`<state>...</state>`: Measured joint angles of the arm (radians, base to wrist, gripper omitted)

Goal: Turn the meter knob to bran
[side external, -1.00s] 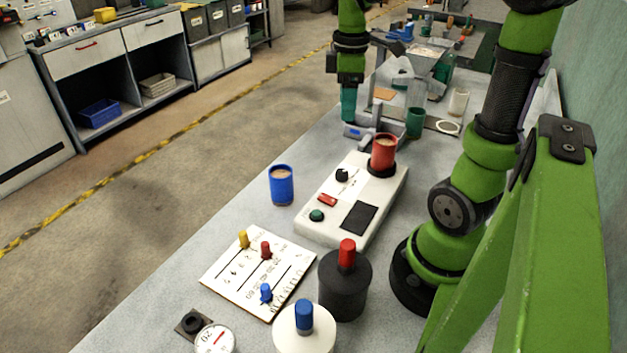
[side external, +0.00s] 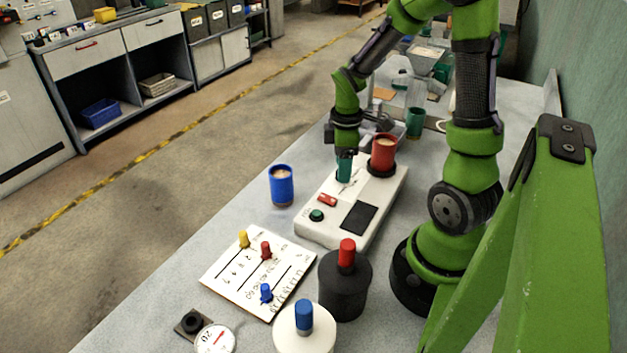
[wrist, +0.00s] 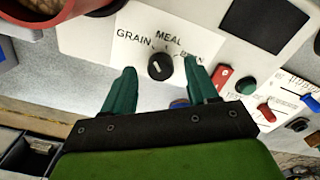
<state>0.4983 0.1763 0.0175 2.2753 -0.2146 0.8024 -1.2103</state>
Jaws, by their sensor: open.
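The meter knob (wrist: 159,66) is a small black dial with a pale mark, on the white meter (side external: 322,228). Around it the printed words GRAIN, MEAL and, partly blurred, BRAN show in the wrist view, from left to right. I cannot tell exactly which word the mark points to. My gripper (side external: 344,177) is over the meter with its green fingers pointing down, and hides the knob in the side view. In the wrist view my gripper (wrist: 161,77) is open, with one finger on each side of the knob and gaps between; whether the fingertips are level with the knob is unclear.
A red cup (side external: 383,154) with brown contents stands on the meter, close beside my gripper. The meter also carries a red switch (side external: 327,200), a green button (side external: 316,215) and a dark panel (side external: 359,217). A blue cup (side external: 281,187) stands to the left, and a slider board (side external: 240,282) lies in front.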

